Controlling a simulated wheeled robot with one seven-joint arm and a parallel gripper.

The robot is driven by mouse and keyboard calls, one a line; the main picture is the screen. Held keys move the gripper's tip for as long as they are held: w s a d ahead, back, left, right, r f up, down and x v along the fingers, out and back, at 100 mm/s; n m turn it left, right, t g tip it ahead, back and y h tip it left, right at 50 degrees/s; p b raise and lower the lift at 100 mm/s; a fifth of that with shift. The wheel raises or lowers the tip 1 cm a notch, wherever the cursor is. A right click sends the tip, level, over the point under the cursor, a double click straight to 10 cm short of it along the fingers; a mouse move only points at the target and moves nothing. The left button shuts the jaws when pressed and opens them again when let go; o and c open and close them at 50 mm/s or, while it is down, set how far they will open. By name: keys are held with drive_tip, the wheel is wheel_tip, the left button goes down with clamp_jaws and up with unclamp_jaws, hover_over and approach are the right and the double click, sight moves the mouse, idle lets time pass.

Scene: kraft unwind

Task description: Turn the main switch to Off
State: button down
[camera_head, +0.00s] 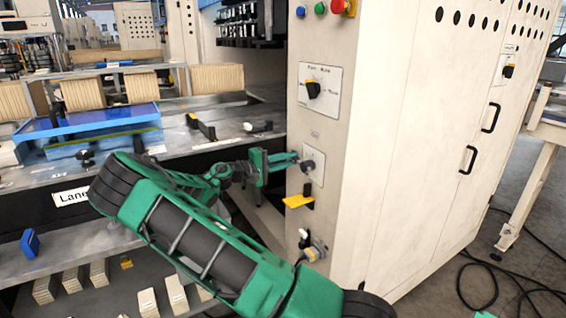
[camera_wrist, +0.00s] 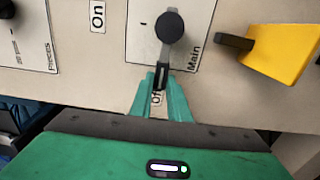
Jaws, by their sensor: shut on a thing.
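The main switch (camera_head: 309,167) is on a pale plate low on the cabinet's narrow front. In the wrist view it shows as a dark round knob (camera_wrist: 170,27) with a grey handle reaching down, beside the printed word "Main". The handle's end lies between the green fingertips of my gripper (camera_wrist: 160,88), which is shut on it. My gripper (camera_head: 283,159) reaches the switch from the left in the head view.
Above is another rotary switch (camera_head: 314,89), and below a yellow-handled part (camera_head: 298,201), close to the main switch. A connector (camera_head: 312,247) sticks out lower down. A conveyor bench with a blue tray (camera_head: 90,121) stands left. Cables lie on the floor at right.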

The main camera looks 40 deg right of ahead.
drive_tip(key=shift+w+a+f, duration=0.1)
drive_tip(key=shift+w+f, duration=0.1)
drive_tip(key=shift+w, duration=0.15)
drive_tip(key=c, duration=1.7)
unclamp_jaws()
drive_tip(key=shift+c, duration=0.2)
drive_tip(key=shift+o, duration=0.3)
drive_tip(key=shift+s, duration=0.1)
drive_tip(key=v, duration=1)
drive_tip(key=shift+a, duration=0.35)
